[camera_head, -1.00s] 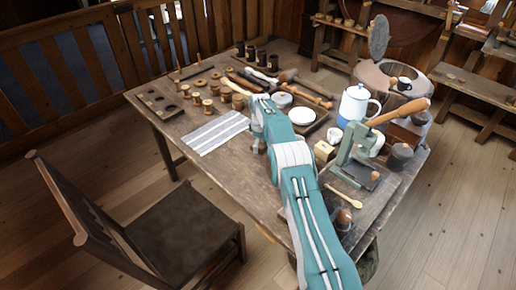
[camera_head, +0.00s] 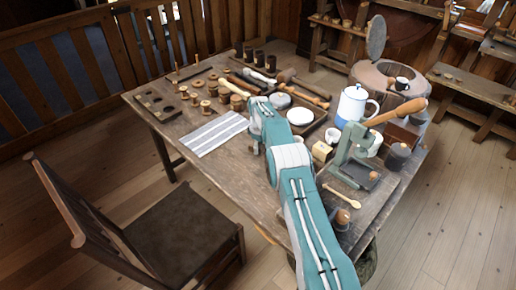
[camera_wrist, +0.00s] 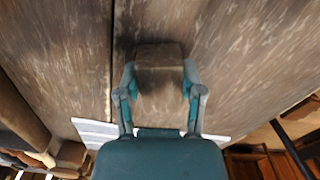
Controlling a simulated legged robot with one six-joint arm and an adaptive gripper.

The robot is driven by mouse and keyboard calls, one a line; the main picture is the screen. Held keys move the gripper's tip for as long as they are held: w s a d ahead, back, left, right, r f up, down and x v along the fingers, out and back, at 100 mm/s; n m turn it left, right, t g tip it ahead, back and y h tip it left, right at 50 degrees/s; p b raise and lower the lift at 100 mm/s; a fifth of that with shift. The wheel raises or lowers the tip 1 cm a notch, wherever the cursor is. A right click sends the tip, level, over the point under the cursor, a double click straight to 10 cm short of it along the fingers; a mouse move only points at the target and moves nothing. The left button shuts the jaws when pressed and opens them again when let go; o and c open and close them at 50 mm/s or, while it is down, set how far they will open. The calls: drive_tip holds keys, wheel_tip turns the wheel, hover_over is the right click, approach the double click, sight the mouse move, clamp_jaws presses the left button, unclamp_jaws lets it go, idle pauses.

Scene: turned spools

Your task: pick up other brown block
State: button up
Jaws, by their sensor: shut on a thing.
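A dark brown block (camera_wrist: 160,68) sits between the fingers of my gripper (camera_wrist: 160,86) in the wrist view. The gripper is shut on it, with one finger against its left side and one against its right. The wooden table top (camera_wrist: 220,60) lies behind the block, and I cannot tell whether the block touches it.
A striped cloth (camera_head: 214,133) lies left of my arm. Several spools (camera_head: 206,105) and a holed wooden board (camera_head: 150,97) stand beyond it.

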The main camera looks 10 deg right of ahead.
wheel_tip(320, 180, up, 3)
drive_tip(key=shift+w+f, duration=0.1)
drive_tip(key=shift+f, duration=0.1)
drive_tip(key=s+d+r, duration=0.3)
drive_tip(key=d+r, duration=0.7)
drive_tip(key=d, duration=0.3)
drive_tip(key=shift+s+d, duration=0.3)
drive_tip(key=shift+s, duration=0.05)
